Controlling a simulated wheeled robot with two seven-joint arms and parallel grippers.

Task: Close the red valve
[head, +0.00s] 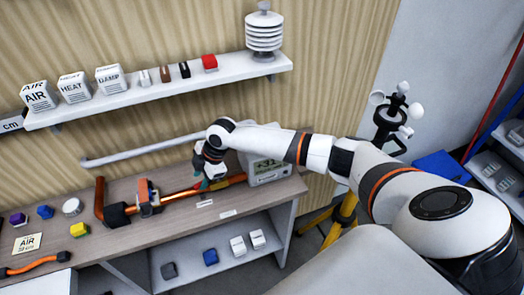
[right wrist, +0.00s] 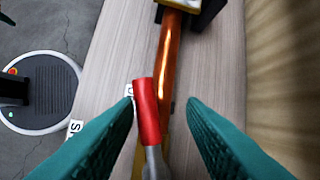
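The valve's red lever (right wrist: 146,108) shows in the right wrist view, with a bare metal stem at its lower end. It lies beside a copper pipe (right wrist: 171,60), which also runs along the workbench in the head view (head: 178,193). My right gripper (right wrist: 160,104) is open, with its teal fingers on either side of the lever. The lever is nearer the left finger; I cannot tell whether they touch. In the head view my right gripper (head: 203,184) is low over the pipe, and the lever is not clear there. My left gripper is not in view.
A grey display box (head: 268,171) stands close beside my right gripper. An orange and black clamp-like part (head: 146,195) sits on the pipe to the left. A shelf (head: 160,92) with boxes and a white rail (head: 140,151) are on the wall behind. Small blocks lie at the bench's left.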

